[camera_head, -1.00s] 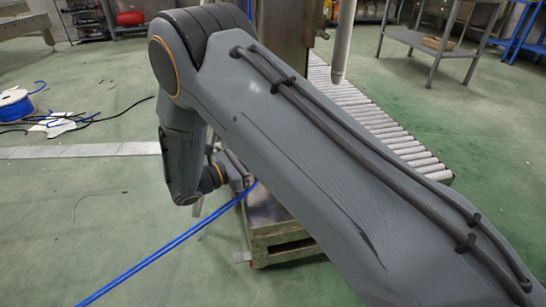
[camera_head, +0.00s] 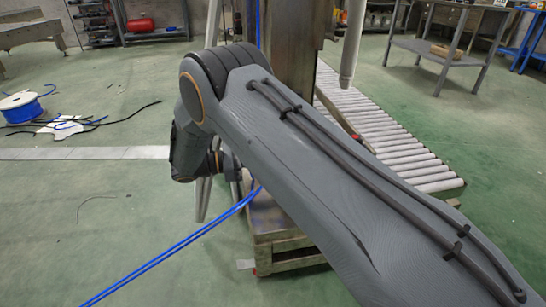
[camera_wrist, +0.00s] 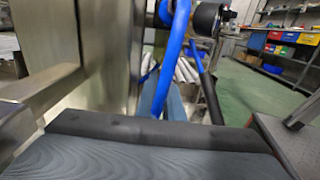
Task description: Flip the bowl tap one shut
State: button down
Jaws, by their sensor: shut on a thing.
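My gripper (camera_head: 232,172) hangs at the end of my bent arm, beside the steel column's foot in the head view. My arm hides its fingertips there. In the wrist view, the dark grey part of my gripper (camera_wrist: 160,130) fills the bottom edge. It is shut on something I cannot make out. A blue hose (camera_wrist: 178,40) runs down just beyond it. A round black and metal fitting (camera_wrist: 207,19) sits at the top, right of the hose. I cannot tell whether it belongs to bowl tap one. No tap lever can be clearly made out.
The steel column (camera_head: 290,60) stands on a low metal stand (camera_head: 278,222). A roller conveyor (camera_head: 395,140) lies behind on the right. Open green floor lies at left.

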jog(key=c, duration=1.9)
grip_release()
jog(key=p+v, duration=0.1)
jog(key=v, duration=0.6)
jog(key=shift+a+p, duration=0.35)
jog(key=shift+s, duration=0.1)
